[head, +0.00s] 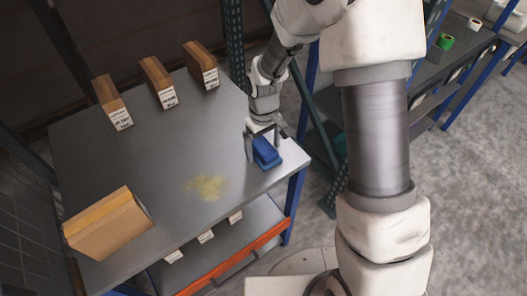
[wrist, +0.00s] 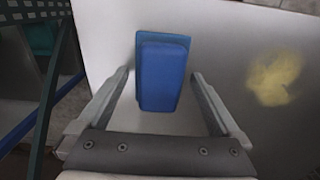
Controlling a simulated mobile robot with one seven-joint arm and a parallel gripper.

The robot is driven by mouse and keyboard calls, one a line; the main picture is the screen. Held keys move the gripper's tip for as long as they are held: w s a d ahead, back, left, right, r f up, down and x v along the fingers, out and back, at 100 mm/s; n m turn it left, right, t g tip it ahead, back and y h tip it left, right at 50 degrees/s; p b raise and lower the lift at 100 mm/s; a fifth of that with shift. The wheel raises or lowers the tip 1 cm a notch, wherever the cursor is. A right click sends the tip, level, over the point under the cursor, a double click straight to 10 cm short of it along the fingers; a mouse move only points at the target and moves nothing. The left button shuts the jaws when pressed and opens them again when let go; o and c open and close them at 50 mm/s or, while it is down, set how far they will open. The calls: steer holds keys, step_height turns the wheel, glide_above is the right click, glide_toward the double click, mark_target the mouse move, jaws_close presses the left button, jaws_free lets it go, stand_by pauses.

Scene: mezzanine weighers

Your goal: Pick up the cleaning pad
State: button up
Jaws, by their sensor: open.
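In the wrist view the cleaning pad (wrist: 161,75) sits between and slightly beyond my two fingers. My gripper (head: 263,146) is open over the pad, with one finger on each side. The wrist view shows my gripper (wrist: 160,85) with gaps between both fingers and the pad. I cannot tell how far the fingertips are above the tabletop.
A yellow powdery patch (head: 206,187) lies on the tabletop (head: 165,150) left of the pad. A cardboard box (head: 108,224) stands at the front left. A blue upright (head: 295,205) supports the near right corner.

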mark_target(267, 147)
steer(key=shift+f, duration=0.1)
steer(key=shift+c, duration=0.2)
steer(key=c, duration=1.2)
steer(key=shift+r, duration=0.5)
steer(key=r, duration=0.2)
steer(key=d+r+p, duration=0.1)
steer(key=r, duration=0.1)
steer(key=s+d+r+p, duration=0.1)
steer(key=s+d+r, duration=0.1)
steer(key=d+r, duration=0.4)
steer(key=d, duration=0.4)
steer(key=shift+s+d, duration=0.2)
steer(key=shift+s, duration=0.1)
